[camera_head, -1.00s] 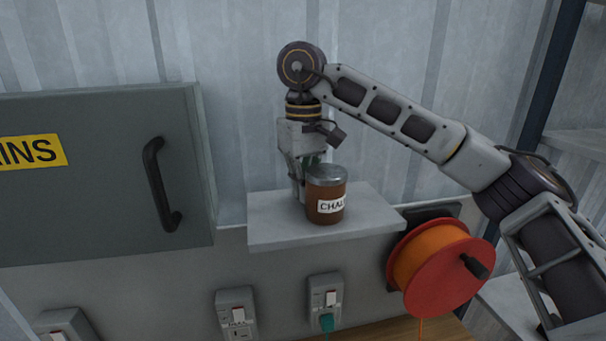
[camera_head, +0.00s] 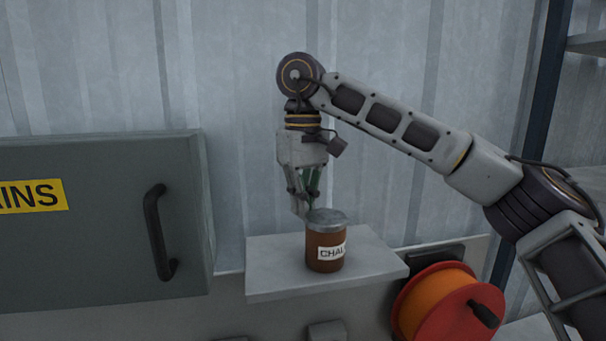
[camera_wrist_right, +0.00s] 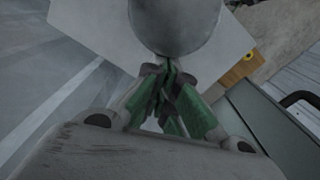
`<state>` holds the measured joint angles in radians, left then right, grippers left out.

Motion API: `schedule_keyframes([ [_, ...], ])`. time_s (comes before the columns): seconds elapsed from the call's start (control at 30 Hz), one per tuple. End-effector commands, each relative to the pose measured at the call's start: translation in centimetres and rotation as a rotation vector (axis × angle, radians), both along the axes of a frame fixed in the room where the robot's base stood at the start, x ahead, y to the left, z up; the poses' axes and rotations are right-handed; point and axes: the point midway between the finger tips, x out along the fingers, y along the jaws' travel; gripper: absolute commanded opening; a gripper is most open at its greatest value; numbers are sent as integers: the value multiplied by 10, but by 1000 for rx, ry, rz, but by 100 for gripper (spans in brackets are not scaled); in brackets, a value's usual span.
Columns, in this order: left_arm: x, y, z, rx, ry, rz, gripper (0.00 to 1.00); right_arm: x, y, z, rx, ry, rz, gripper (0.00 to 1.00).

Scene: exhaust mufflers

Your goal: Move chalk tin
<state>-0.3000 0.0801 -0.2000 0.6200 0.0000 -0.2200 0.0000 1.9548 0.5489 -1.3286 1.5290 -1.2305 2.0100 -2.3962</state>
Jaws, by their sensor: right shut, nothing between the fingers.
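The chalk tin (camera_head: 325,245) is a brown cylinder with a grey metal lid and a white label whose visible letters read "CHA". It stands upright on the pale wall shelf (camera_head: 270,275). My right gripper (camera_head: 306,206) points down just behind and to the left of the tin's top, its green-padded fingers shut and empty. The tin hides part of the fingertips. In the right wrist view, the round grey lid (camera_wrist_right: 175,22) lies just beyond the closed fingertips (camera_wrist_right: 172,72); whether they touch it I cannot tell. My left gripper is out of view.
A grey cabinet (camera_head: 100,230) with a black handle and yellow sign is left of the shelf. A red reel (camera_head: 455,305) with orange winding is at lower right. The corrugated wall (camera_head: 400,60) rises close behind the gripper. Bare shelf lies either side of the tin.

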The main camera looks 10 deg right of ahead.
Motion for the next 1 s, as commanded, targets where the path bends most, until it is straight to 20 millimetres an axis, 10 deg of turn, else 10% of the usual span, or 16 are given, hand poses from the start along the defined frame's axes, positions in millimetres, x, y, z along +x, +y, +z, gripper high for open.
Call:
schedule_keyframes([
  [1.0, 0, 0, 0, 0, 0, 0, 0, 0, 0, 58, 0, 1, -2, 0],
])
